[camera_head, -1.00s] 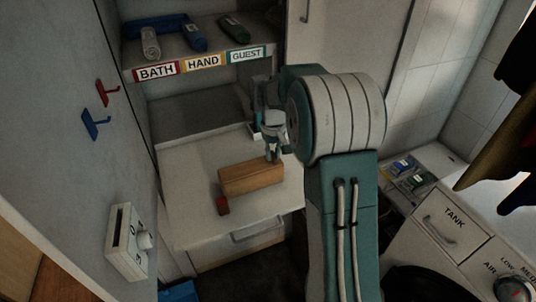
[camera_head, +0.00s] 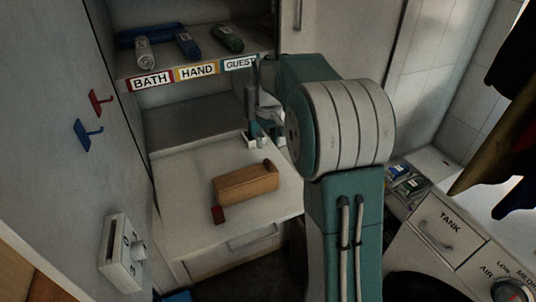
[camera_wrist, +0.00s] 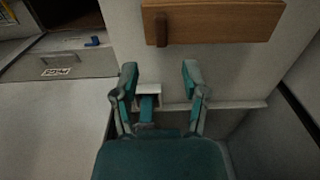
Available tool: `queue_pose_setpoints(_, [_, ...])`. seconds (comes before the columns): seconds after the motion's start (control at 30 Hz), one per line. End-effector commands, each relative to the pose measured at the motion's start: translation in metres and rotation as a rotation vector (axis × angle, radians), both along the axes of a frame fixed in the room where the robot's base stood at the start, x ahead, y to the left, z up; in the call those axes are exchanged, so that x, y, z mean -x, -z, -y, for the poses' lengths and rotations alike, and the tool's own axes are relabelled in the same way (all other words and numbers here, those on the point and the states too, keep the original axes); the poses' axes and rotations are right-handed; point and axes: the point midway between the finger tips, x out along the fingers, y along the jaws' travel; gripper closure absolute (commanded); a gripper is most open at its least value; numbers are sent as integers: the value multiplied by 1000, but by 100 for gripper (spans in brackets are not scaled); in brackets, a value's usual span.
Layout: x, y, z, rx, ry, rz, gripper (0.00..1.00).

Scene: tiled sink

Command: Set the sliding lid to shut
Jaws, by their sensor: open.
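In the head view my gripper (camera_head: 257,128) is above the counter, behind the box, and partly hidden by my arm.
A small white container (camera_wrist: 148,95) with a teal piece shows between my fingers. A labelled shelf (camera_head: 198,70) with rolled towels overhangs behind. The counter left of the box is clear.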

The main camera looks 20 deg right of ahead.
Motion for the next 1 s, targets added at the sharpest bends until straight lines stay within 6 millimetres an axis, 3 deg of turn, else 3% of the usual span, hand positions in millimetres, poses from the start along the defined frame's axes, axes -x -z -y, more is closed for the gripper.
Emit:
queue_pose_setpoints(0.1, [-1, -22, 0, 1, 0, 2, 43])
queue_pose_setpoints(0.23, [-1, -36, 0, 0, 0, 0, 43])
queue_pose_setpoints(0.83, [1, -42, -1, 0, 0, 1, 43])
queue_pose_setpoints(1.0, [24, -62, -17, 10, -2, 47, 43])
